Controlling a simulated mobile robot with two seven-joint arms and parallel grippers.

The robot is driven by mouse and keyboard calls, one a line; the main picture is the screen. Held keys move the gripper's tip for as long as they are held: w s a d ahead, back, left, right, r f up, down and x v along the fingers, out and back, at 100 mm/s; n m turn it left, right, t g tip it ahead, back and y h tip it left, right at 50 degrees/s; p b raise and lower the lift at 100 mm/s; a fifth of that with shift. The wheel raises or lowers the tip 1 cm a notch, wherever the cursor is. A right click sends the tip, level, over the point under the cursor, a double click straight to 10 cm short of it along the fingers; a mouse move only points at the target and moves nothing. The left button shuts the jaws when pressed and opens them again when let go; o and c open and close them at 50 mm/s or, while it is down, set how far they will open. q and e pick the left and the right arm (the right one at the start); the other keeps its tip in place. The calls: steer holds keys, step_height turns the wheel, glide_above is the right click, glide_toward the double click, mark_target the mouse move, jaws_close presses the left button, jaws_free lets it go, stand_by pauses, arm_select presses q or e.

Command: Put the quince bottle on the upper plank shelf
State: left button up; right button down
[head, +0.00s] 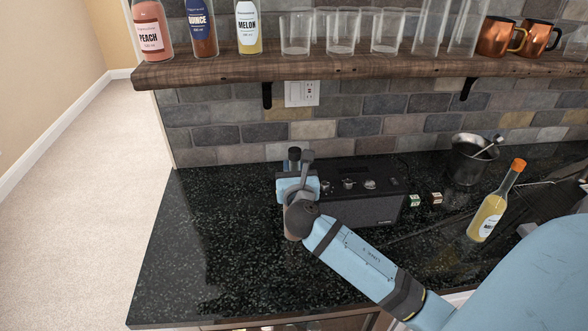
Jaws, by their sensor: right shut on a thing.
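My right gripper (299,190) is over the black counter, shut on a dark-capped bottle (294,154). The gripper hides most of this bottle, including any label; a brownish lower part (291,237) shows beneath the gripper. I cannot tell whether it touches the counter. The plank shelf (370,67) runs along the wall above. On it, a blue-labelled bottle (202,28), whose label seems to read QUINCE, stands between the peach bottle (151,30) and the melon bottle (248,27). My left gripper is not in view.
Clear glasses (296,34) and copper mugs (497,37) fill the shelf's middle and right. A black speaker-like box (372,208) stands right of the gripper. Further right are a yellow bottle (487,213) and a metal bucket (465,160). The counter's left side is clear.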

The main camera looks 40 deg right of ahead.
stand_by(0.3)
steer(key=c, duration=1.2)
jaws_free()
steer(key=shift+f, duration=0.15)
steer(key=o, duration=0.3)
steer(key=shift+s+a, duration=0.1)
